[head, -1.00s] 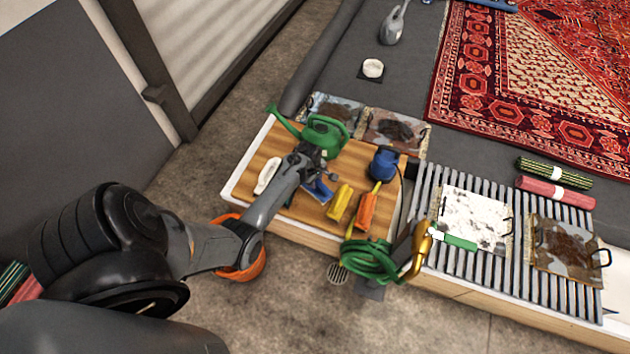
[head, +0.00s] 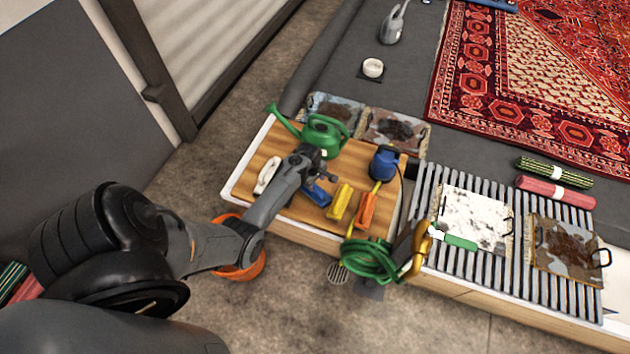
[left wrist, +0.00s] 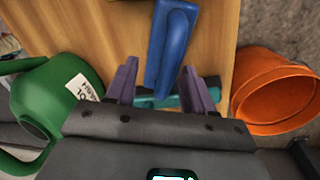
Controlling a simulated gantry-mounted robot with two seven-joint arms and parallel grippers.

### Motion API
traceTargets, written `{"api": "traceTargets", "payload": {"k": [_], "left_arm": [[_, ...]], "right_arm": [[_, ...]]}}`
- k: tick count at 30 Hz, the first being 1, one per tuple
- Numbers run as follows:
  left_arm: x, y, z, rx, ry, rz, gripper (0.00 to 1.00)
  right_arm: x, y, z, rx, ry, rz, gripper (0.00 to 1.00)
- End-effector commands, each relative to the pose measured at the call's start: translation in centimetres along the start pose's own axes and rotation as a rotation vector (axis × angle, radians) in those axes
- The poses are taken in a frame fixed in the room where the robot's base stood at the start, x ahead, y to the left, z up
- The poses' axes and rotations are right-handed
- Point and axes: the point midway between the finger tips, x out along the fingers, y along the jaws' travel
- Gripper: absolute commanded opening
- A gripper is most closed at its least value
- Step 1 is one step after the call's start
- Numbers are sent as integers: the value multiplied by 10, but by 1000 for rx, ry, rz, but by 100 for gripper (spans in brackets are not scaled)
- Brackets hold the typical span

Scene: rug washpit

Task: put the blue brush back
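The blue brush (head: 317,194) lies on the wooden board (head: 262,150), partly hidden by my left gripper (head: 322,174) in the head view. In the left wrist view, the blue brush's handle (left wrist: 172,45) reaches in between the two purple fingers of the left gripper (left wrist: 160,85). The fingers stand apart with a gap on each side of the handle. A teal strip (left wrist: 160,101) shows beyond the fingers; I cannot tell whether it belongs to the brush. My right gripper is not in view.
A green watering can (head: 323,136) stands close behind the gripper. A yellow brush (head: 340,202), an orange brush (head: 366,210) and a blue pump-like item (head: 384,163) are to the right. A white brush (head: 267,175) is left, an orange bucket (head: 248,265) below the board's edge.

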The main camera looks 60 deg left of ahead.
Motion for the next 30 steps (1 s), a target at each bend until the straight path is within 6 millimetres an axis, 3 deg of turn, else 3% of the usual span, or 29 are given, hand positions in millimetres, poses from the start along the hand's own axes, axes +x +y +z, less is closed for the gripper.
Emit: {"api": "traceTargets", "payload": {"k": [6,11,24,30], "left_arm": [[-2,0,0,1,0,0,53],[-15,2,0,0,1,2,53],[-97,3,1,0,0,1,53],[-122,2,0,-1,1,0,53]], "right_arm": [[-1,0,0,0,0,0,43],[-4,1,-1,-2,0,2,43],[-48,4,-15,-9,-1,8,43],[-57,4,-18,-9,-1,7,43]]}}
